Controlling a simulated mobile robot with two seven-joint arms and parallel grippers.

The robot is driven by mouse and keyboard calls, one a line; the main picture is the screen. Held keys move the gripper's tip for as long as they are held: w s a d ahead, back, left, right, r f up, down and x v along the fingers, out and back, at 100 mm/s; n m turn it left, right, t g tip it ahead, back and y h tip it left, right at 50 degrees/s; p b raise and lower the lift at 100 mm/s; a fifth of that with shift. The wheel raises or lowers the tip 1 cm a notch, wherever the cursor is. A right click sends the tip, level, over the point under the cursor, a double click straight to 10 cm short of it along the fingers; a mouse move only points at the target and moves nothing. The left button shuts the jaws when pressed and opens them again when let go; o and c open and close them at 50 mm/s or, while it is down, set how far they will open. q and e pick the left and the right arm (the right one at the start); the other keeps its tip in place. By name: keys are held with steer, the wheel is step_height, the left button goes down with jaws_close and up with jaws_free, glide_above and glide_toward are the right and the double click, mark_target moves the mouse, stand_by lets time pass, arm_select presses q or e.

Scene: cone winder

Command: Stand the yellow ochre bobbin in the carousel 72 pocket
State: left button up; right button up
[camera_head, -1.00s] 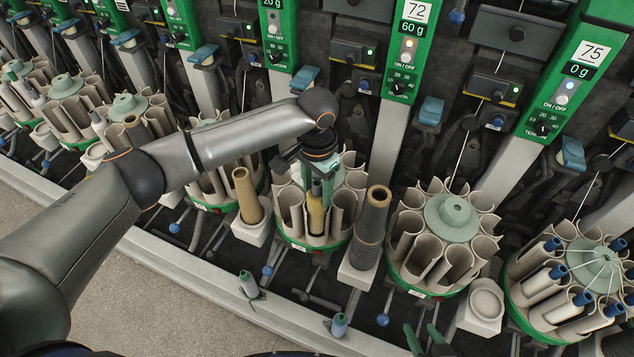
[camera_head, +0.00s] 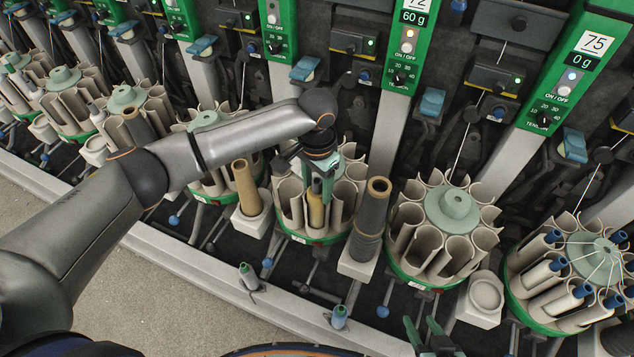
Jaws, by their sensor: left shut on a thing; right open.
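My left gripper (camera_head: 317,188) is over the carousel (camera_head: 286,207) below the 72 panel (camera_head: 410,17). It points down and is shut on the yellow ochre bobbin (camera_head: 316,210). The bobbin stands about upright at the front pocket of that carousel, its lower part between the pocket walls. I cannot tell whether it rests on the pocket floor. The gripper and wrist hide the bobbin's top and part of the carousel's middle. My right gripper (camera_head: 424,332) is open and empty at the bottom edge, its green fingers apart.
A tan cone (camera_head: 246,188) stands left of this carousel and a dark, brown-topped cone (camera_head: 371,220) stands right of it, both close. Another carousel (camera_head: 452,205) with empty pockets is farther right. A carousel with blue-tipped bobbins (camera_head: 590,247) is at far right.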

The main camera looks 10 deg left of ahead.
arm_select(q)
steer(key=shift+f, duration=0.5)
steer(key=o, duration=1.3)
steer(key=shift+c, duration=0.2)
step_height(320, 180, up, 12)
steer(key=shift+r, duration=0.25)
